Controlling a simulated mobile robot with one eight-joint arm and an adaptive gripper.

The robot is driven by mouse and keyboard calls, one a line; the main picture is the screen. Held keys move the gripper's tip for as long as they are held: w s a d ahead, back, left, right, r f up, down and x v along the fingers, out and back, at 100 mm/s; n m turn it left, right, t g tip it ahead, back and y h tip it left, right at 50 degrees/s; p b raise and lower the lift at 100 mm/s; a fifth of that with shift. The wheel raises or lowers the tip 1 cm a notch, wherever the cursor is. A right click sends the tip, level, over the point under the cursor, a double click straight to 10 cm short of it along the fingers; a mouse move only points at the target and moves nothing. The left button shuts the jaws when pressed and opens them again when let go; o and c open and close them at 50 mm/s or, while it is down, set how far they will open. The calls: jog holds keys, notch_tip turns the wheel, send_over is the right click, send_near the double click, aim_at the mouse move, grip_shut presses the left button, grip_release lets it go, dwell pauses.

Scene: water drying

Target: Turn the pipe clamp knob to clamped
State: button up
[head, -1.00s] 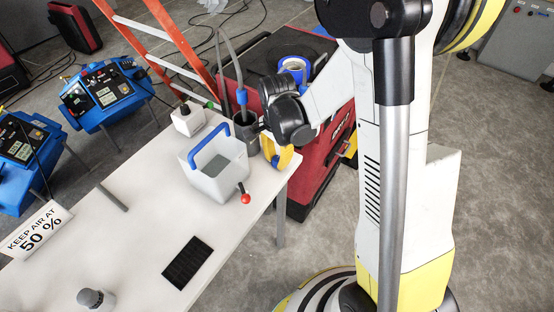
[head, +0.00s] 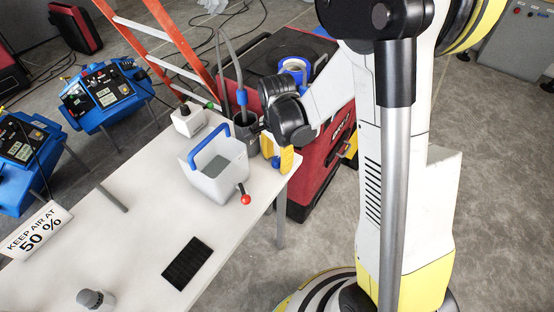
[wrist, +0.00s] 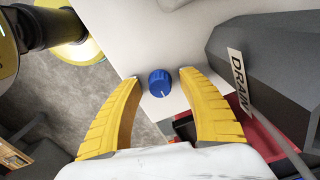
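The blue knob (wrist: 159,83) with a white pointer line sits on the white table top (wrist: 150,45) in the wrist view. Its line points down and slightly right in that view. My gripper (wrist: 159,75) is open, its yellow fingers on either side of the knob with gaps between, apart from it. In the head view my gripper (head: 286,160) is low at the table's right corner, and a bit of the blue knob (head: 275,162) shows beside the yellow finger. I cannot read any clamp markings around the knob.
A white tub (head: 215,172) with a blue handle and a red-tipped lever (head: 245,198) stand nearby. A red cabinet (head: 318,183) is behind.

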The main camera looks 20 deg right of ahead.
aim_at(277, 159)
notch_tip(277, 159, up, 12)
dwell(0.5)
dwell(0.3)
jog(key=s+r+n+t, duration=0.7)
jog(key=s+n, duration=0.5)
jog(key=n, duration=0.2)
jog(key=shift+s+r, duration=0.35)
jog(key=shift+r, duration=0.2)
